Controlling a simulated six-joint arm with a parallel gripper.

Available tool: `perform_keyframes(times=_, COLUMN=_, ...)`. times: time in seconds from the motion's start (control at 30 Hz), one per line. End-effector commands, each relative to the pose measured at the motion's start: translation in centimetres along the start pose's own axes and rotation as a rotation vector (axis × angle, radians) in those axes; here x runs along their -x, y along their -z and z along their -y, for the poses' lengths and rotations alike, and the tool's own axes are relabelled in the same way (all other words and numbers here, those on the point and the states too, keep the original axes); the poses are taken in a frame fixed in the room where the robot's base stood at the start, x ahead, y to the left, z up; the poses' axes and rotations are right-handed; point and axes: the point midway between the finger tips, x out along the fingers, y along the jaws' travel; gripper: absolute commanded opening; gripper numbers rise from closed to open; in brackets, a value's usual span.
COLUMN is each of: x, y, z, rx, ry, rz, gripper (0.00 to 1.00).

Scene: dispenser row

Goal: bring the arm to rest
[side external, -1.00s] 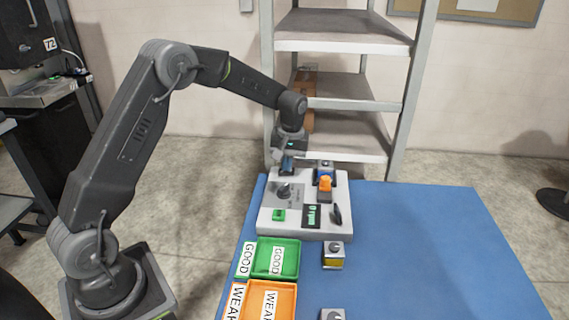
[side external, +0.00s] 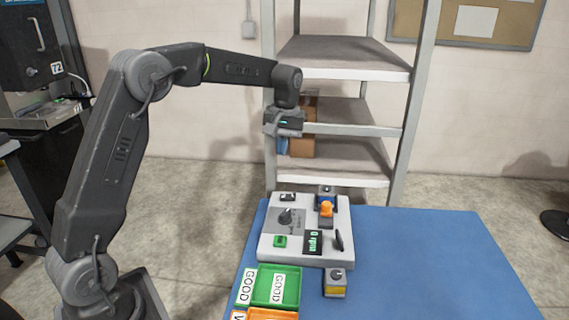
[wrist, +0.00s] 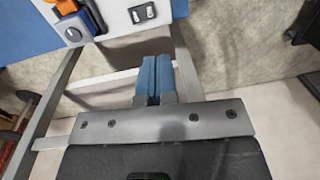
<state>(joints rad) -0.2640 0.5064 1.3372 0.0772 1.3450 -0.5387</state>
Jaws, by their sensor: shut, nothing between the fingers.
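My gripper (side external: 282,146) hangs in the air above the far edge of the blue table, in front of the shelf unit. Its blue fingers are together and hold nothing; they also show in the wrist view (wrist: 155,78). The white panel (side external: 265,248) stands on the table below and nearer the camera, apart from the gripper. It carries a black knob, a rocker switch (side external: 287,197), a green button (side external: 280,241), a small display (side external: 313,241) and a blue block with an orange part (side external: 326,209). In the wrist view the panel (wrist: 118,22) shows at the top.
A green tray (side external: 263,287) marked GOOD and an orange tray (side external: 262,314) lie at the near left of the blue table (side external: 430,260). The metal shelf unit (side external: 340,52) rises behind. The table's right side is clear.

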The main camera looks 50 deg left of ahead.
Motion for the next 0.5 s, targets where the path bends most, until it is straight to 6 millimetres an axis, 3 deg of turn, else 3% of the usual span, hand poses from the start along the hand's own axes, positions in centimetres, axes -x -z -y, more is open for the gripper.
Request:
perform_keyframes(times=0.13, x=1.02, y=0.00, z=0.24, rx=0.000, ry=0.000, rz=0.000, gripper=0.00)
perform_keyframes(times=0.5, x=1.22, y=-0.07, z=0.28, rx=-0.002, ry=-0.001, rz=-0.001, gripper=0.00)
